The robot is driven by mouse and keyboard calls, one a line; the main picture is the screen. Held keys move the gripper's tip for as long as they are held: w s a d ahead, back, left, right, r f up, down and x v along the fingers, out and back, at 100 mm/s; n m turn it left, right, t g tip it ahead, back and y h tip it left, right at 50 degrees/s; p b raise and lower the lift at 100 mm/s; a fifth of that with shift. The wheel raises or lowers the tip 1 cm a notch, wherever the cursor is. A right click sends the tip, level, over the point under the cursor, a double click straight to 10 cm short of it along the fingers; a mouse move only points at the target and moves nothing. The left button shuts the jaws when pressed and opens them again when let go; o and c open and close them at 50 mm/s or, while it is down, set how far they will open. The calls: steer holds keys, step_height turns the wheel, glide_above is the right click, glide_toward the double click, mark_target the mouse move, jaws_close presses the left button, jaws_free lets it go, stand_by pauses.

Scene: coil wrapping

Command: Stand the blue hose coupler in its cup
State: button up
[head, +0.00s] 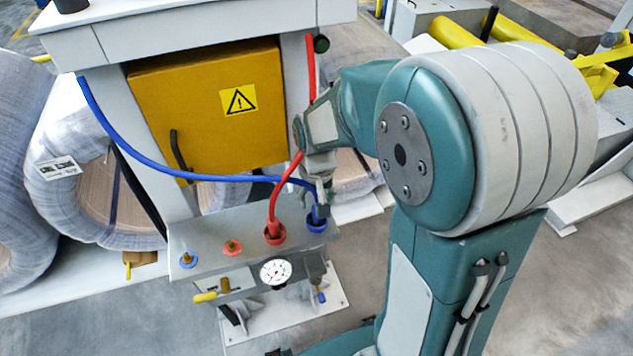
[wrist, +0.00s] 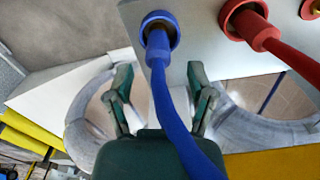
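The blue hose coupler (head: 316,212) stands in its blue cup (head: 317,226) at the right end of the grey panel and looks about upright. In the wrist view the coupler (wrist: 157,48) sits inside the ring of the blue cup (wrist: 172,24). The blue hose (wrist: 176,120) runs from it back over my gripper. My gripper (wrist: 161,76) is open, with its fingers apart on either side of the hose and clear of it. In the head view my gripper (head: 324,190) is just above the coupler, partly hidden by my arm.
A red hose coupler (head: 274,231) stands in a red cup to the left of the blue one. The grey panel (head: 215,228) also bears small blue and red fittings, with a gauge (head: 276,271) on its front. A yellow cabinet (head: 210,105) and wrapped coils (head: 75,160) stand behind.

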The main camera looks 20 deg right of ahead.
step_height(320, 180, up, 6)
steer(key=shift+r, duration=0.1)
steer(key=shift+s+r, duration=0.1)
steer(key=shift+r, duration=0.45)
steer(key=s+r+n+t, duration=0.1)
steer(key=s+r+t, duration=0.4)
steer(key=s, duration=0.9)
step_height(320, 180, up, 4)
steer(key=shift+f+n+t, duration=0.1)
steer(key=shift+n+t, duration=0.2)
steer(key=shift+n, duration=0.1)
